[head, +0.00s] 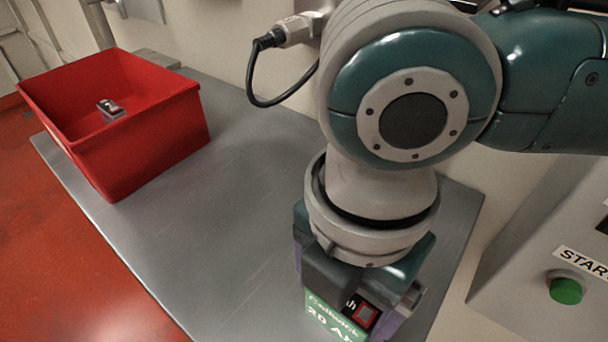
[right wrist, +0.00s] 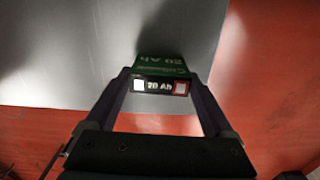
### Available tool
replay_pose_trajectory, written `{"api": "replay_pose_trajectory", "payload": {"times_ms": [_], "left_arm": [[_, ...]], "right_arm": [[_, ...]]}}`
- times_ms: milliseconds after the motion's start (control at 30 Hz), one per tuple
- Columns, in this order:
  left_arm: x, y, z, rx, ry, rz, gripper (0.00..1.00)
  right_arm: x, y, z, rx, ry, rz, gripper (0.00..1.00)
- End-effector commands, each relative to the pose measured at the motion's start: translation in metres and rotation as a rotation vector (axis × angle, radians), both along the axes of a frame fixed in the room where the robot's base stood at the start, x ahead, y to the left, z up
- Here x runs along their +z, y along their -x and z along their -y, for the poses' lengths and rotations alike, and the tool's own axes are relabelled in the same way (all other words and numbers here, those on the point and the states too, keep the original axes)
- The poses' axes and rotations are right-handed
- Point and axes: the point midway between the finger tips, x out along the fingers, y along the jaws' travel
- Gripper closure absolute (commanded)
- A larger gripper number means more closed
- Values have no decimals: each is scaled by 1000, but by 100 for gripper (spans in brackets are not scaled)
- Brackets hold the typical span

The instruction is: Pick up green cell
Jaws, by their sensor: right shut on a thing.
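The green cell (head: 333,318) is at the bottom of the head view, with white lettering reading 20 Ah and a dark top with a red-framed square. My right gripper (head: 352,300) is shut on it, with purple fingers on either side. In the right wrist view the cell (right wrist: 163,67) sits between the two fingers of the gripper (right wrist: 162,88), its dark top facing the camera. The cell's lower end is cut off in the head view, and I cannot tell whether it touches the table. My left gripper is not in view.
A red bin (head: 150,150) stands at the left of the grey table (head: 235,200), with a small grey block (head: 110,109) showing inside it. A panel with a green button (head: 566,290) is at the right. The table between bin and arm is clear.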

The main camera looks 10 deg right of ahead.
Motion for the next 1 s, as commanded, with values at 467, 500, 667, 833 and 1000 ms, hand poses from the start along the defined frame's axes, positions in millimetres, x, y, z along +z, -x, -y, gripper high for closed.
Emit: {"api": "replay_pose_trajectory", "payload": {"times_ms": [467, 500, 667, 833, 1000], "left_arm": [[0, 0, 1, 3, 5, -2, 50], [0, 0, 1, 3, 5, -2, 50], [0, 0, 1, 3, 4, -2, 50], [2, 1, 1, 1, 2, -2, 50], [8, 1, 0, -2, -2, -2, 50]], "right_arm": [[1, 0, 0, 0, -1, 2, 88], [1, 0, 0, 0, -1, 2, 88], [1, -1, 0, 0, -1, 2, 88], [11, -1, 0, -1, -1, 2, 88], [36, -1, 0, 1, -2, 4, 88]]}}
